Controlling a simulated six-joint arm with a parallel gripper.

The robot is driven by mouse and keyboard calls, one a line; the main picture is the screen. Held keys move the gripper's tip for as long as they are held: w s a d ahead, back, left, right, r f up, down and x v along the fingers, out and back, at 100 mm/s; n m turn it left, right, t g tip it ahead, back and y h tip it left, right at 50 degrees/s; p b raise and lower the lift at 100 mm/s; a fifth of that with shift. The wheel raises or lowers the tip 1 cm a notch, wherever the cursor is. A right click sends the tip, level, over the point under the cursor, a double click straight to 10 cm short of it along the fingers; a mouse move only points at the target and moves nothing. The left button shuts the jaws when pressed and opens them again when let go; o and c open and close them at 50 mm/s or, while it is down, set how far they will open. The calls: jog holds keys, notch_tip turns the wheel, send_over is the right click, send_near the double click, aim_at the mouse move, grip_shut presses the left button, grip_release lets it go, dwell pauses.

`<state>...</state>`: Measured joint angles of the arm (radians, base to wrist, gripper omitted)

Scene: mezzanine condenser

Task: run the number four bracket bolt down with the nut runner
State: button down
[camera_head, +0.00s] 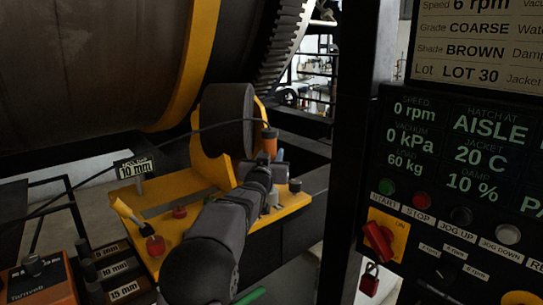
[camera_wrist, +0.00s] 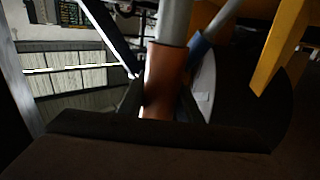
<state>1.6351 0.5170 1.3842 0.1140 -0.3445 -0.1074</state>
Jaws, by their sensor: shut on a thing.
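My gripper (camera_head: 264,166) is shut on an orange-bodied tool (camera_head: 269,142), which seems to be the nut runner. In the wrist view, the fingers (camera_wrist: 158,103) close on its orange barrel (camera_wrist: 160,75), with a grey cylindrical part (camera_wrist: 174,22) beyond it. The tool is over the right side of a yellow bracket base (camera_head: 215,192), beside a black roller (camera_head: 228,122). Red-capped fasteners (camera_head: 180,211) (camera_head: 155,245) stand on the base's left, and a dark-capped one (camera_head: 295,185) on its right. I cannot read bolt numbers. My arm and gripper hide part of the base, and the tool's working end is unclear.
A sign (camera_head: 137,167) reads 10 mm. Labelled sockets (camera_head: 113,268) and an orange Turnwell box (camera_head: 42,282) lie at lower left. A dark cable (camera_head: 90,178) runs to the tool. A large drum (camera_head: 90,60) hangs above; the control panel (camera_head: 460,190) fills the right.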

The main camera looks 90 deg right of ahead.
jog(key=shift+f, duration=0.35)
jog(key=shift+d+r+p, duration=0.15)
jog(key=shift+r+p, duration=0.4)
jog(key=shift+r, duration=0.15)
jog(key=shift+r+p, duration=1.75)
jog(key=shift+r, duration=1.35)
